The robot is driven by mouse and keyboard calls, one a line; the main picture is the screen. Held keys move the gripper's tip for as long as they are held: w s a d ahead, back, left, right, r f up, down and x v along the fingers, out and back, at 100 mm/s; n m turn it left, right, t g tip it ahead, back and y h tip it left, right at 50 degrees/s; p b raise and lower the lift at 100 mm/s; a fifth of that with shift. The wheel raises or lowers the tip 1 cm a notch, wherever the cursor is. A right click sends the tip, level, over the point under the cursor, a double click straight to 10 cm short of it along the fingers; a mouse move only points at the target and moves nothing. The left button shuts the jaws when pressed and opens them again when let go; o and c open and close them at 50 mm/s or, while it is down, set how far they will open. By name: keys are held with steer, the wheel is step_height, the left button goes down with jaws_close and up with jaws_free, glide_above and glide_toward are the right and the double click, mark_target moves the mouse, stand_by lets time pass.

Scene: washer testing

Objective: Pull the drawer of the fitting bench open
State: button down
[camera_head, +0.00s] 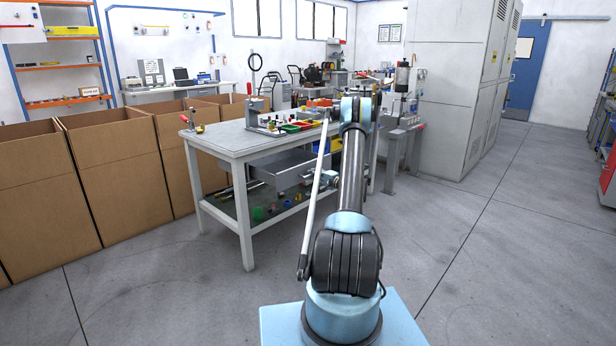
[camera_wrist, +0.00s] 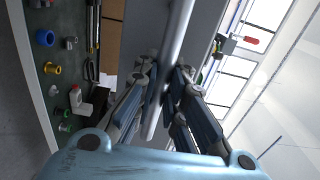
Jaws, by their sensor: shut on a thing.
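The fitting bench (camera_head: 226,139) is a white-framed table with a grey top, left of my arm in the head view. Its grey metal drawer (camera_head: 283,172) sits under the top and seems to jut out towards me; my arm hides its right part. In the wrist view a round metal bar handle (camera_wrist: 176,35) runs from top to bottom in front of the grey drawer front (camera_wrist: 142,30). My gripper (camera_wrist: 164,78) is shut around this bar, with fingers on both sides. In the head view my gripper (camera_head: 312,178) is small and partly hidden at the drawer.
Small fittings and coloured bins (camera_head: 290,127) stand on the bench top. The green lower shelf (camera_head: 236,207) holds several small parts. Large cardboard boxes (camera_head: 108,180) line the left, and a grey cabinet (camera_head: 452,90) stands behind at right. The floor (camera_head: 500,250) at right is clear.

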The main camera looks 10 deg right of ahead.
steer(key=shift+s+f, duration=0.15)
steer(key=shift+s, duration=0.55)
steer(key=c, duration=1.6)
jaws_free()
steer(key=shift+w+d, duration=0.1)
steer(key=shift+d, duration=0.2)
steer(key=v, duration=1.2)
